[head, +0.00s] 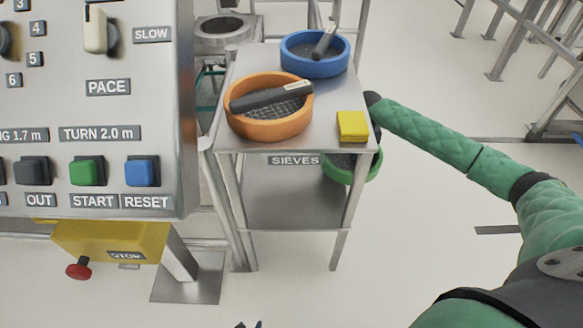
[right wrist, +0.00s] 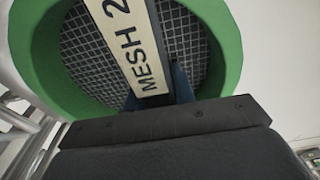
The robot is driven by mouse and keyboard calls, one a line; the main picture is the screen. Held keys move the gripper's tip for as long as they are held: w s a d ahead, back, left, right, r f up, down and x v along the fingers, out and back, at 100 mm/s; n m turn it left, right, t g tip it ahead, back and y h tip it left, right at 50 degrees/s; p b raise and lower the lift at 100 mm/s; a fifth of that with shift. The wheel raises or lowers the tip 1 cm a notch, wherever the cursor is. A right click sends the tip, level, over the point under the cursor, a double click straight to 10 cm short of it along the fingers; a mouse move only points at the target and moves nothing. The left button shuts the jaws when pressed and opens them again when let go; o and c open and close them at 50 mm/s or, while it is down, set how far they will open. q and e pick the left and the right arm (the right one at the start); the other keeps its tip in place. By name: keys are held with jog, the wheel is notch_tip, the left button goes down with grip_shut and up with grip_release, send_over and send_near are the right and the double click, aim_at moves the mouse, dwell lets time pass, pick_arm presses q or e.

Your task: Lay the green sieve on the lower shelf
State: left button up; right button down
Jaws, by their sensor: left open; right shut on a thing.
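The green sieve (head: 366,177) shows in the head view below the right edge of the stand's top, beside the front right leg, partly hidden by the top. The lower shelf (head: 285,208) is bare where it shows. My right gripper (right wrist: 155,88) is shut on the sieve's pale label bar, marked MESH 2; blue fingers show on both sides of it. The sieve's green rim and wire mesh fill the upper right wrist view. In the head view the right gripper is hidden near the stand's edge. My left gripper (head: 248,324) shows only its dark tips at the bottom edge, open.
On the stand's top (head: 245,62) are an orange sieve (head: 268,124), a blue sieve (head: 315,64) and a yellow block (head: 352,126). A control panel (head: 95,110) with a yellow stop box (head: 110,243) stands at left. Floor in front of the stand is clear.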

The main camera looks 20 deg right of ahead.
jog(key=w+a+f, duration=0.1)
jog(key=a, duration=0.5)
jog(key=w+a+f, duration=0.1)
jog(key=w+a, duration=0.1)
jog(key=a, duration=0.4)
jog(key=w+a+f+b, duration=0.1)
jog(key=w+a, duration=0.1)
jog(key=a, duration=0.5)
notch_tip(320, 180, down, 4)
jog(key=shift+w+a+r+b, duration=0.1)
jog(key=shift+b, duration=0.25)
pick_arm(q)
jog(key=w+r+t, duration=0.3)
jog(key=w+r, duration=0.3)
jog(key=r, duration=0.2)
jog(key=w+d+r+t+h, duration=0.1)
jog(key=w+r+t, duration=0.2)
jog(key=w+r, duration=0.3)
notch_tip(320, 180, up, 3)
jog(key=shift+d+f+t, duration=0.15)
jog(key=shift+d+t, duration=0.1)
jog(key=shift+t, duration=0.15)
jog(key=shift+f, duration=0.15)
pick_arm(e)
jog(key=shift+f, duration=0.2)
